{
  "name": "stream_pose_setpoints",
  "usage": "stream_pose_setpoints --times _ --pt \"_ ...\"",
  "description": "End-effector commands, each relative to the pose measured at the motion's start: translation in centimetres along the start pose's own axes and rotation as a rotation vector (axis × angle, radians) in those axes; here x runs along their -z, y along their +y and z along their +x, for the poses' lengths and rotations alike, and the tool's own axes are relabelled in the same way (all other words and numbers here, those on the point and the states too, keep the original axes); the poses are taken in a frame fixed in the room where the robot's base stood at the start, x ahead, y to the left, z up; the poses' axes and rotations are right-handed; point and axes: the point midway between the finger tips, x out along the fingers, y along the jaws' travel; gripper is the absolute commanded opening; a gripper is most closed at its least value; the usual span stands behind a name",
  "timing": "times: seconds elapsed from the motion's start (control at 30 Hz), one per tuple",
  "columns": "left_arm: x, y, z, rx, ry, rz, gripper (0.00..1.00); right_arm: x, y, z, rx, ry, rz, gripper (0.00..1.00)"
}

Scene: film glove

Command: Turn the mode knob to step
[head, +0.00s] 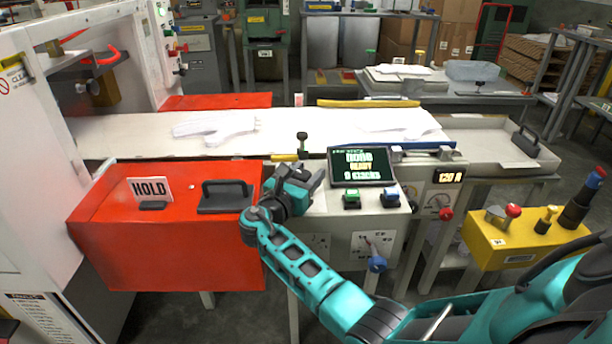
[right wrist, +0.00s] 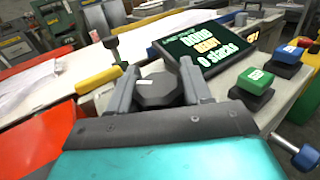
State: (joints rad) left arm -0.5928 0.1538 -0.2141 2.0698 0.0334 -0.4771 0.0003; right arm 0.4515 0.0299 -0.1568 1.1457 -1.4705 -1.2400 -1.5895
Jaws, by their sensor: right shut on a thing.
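The mode knob (right wrist: 158,92) is a dark many-sided knob with a small white mark, on the pale top of the control box, left of the screen. My right gripper (right wrist: 160,82) is shut on it, one finger on each side, in the right wrist view. In the head view my right gripper (head: 312,178) reaches onto the left part of the control box (head: 335,222) and hides the knob. I cannot read any mode label around the knob. My left gripper is not in view.
A dark screen (head: 361,166) with green and yellow text stands right of the gripper, with green (head: 351,197) and blue-topped (head: 387,196) buttons before it. A red table (head: 110,215) with a HOLD sign (head: 150,190) is at left. White gloves (head: 215,127) lie on the belt behind.

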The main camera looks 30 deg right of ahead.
Motion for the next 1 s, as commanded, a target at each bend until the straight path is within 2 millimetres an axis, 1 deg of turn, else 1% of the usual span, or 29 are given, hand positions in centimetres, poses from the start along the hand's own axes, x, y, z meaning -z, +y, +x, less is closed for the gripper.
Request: stream_pose_setpoints --times 0.5,0.53,0.7,0.73,1.0 --pt "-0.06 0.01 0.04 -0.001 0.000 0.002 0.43 0.08 -0.06 0.00 0.018 0.001 -0.001 0.18" --pt "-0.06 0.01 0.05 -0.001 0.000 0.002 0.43 0.08 -0.06 0.01 0.018 0.002 -0.001 0.52" --pt "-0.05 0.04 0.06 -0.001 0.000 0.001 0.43 0.06 -0.06 0.02 0.017 0.001 -0.001 0.68" --pt "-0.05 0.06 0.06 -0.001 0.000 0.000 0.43 0.06 -0.06 0.02 0.017 0.001 -0.001 0.70" --pt "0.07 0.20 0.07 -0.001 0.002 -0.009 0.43 0.03 -0.03 -0.21 0.016 0.001 0.000 0.70"
